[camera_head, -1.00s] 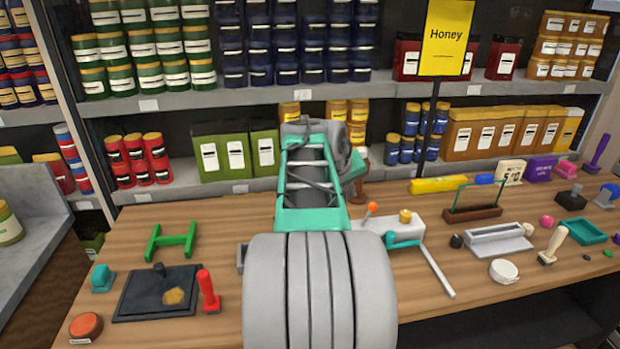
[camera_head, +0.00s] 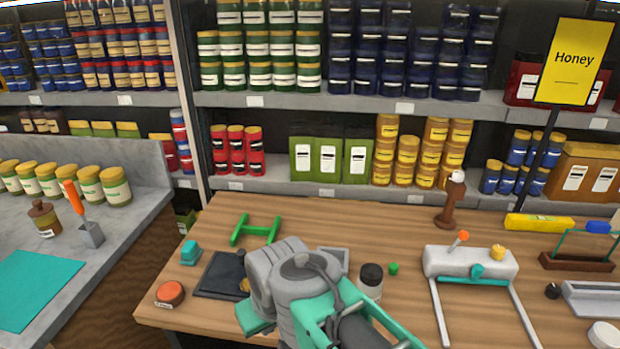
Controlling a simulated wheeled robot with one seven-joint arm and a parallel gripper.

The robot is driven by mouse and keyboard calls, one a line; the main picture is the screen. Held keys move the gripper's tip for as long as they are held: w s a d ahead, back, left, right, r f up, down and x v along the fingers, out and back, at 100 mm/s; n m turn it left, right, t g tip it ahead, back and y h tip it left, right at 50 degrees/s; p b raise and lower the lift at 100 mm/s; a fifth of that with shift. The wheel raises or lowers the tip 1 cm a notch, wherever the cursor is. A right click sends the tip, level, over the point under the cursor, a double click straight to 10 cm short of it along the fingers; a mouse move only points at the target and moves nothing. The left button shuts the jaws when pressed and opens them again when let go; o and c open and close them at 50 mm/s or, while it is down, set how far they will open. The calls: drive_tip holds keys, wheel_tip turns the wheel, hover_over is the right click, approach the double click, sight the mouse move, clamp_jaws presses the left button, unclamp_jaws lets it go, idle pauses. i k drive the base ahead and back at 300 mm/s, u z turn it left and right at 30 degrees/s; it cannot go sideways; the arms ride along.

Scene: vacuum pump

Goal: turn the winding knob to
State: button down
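A white device (camera_head: 445,263) stands on the right half of the wooden table. It has a yellow knob (camera_head: 497,253) on top at its right, an orange-tipped lever (camera_head: 459,238), a teal part (camera_head: 477,271) on its front and two pale legs reaching forward. I cannot tell which part is the winding knob. My grey and teal arm fills the bottom middle, left of the device and apart from it in the picture. My gripper's fingertips do not show. My arm hides part of the dark tray and the table front.
On the wooden table (camera_head: 330,212) are a green frame (camera_head: 256,229), dark tray (camera_head: 213,273), orange-red puck (camera_head: 170,293), black-topped container (camera_head: 370,282) and brown stand (camera_head: 450,203). A grey counter with jars stands left. Stocked shelves close off the back.

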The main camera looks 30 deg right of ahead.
sight(497, 252)
drive_tip(key=z, duration=2.05)
drive_tip(key=k, duration=1)
drive_tip(key=z, duration=1.05)
drive_tip(key=i, duration=0.9)
drive_tip(key=u, duration=0.45)
drive_tip(key=i, duration=0.7)
drive_tip(key=u, duration=0.6)
